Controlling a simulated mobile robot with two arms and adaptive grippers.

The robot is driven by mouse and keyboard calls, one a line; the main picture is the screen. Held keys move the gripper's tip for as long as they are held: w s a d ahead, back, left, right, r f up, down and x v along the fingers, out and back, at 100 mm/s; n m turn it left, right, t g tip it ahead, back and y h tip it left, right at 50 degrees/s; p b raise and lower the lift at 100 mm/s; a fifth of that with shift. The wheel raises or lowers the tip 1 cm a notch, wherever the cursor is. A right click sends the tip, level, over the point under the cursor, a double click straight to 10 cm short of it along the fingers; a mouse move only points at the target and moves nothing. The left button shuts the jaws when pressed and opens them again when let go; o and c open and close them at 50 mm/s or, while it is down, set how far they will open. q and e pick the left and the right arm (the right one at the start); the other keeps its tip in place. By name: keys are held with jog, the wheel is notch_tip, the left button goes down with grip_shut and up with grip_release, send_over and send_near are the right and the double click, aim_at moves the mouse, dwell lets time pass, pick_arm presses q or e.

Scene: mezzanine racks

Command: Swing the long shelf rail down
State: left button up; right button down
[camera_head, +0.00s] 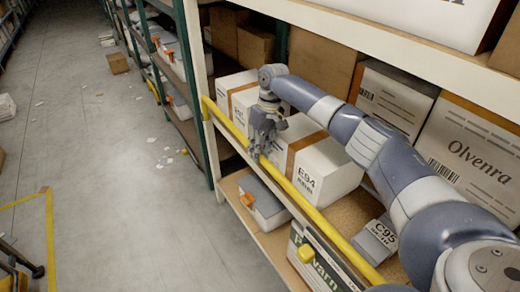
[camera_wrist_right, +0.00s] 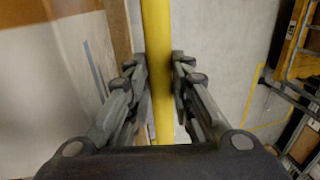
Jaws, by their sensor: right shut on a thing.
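The long shelf rail (camera_head: 318,215) is a yellow bar along the front of the rack. It runs from a yellow bracket on the cream upright at the far end towards the lower right of the head view, passing in front of the boxes. My right gripper (camera_head: 262,148) is shut on the rail near the far part of its length. In the right wrist view the rail (camera_wrist_right: 156,30) passes between the two fingers of the gripper (camera_wrist_right: 163,75), one on each side. My left gripper is in neither view.
White boxes, one marked E94 (camera_head: 318,168), stand behind the rail, with an Olvenra box (camera_head: 470,150) farther right. A lower shelf holds a grey C95 box (camera_head: 378,238) and others. The grey aisle floor (camera_head: 100,190) at left is mostly open, with scattered paper.

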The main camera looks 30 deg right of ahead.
jog(key=a+f+h+p, duration=0.2)
jog(key=a+h+p, duration=0.2)
jog(key=a+p, duration=0.4)
jog(key=shift+s+a+f+p, duration=0.2)
jog(key=shift+s+p, duration=0.15)
jog(key=shift+p, duration=1.1)
jog(key=c, duration=1.7)
grip_release()
jog(key=shift+a, duration=0.1)
jog(key=shift+r, duration=0.1)
notch_tip(320, 180, up, 12)
jog(key=a, duration=0.2)
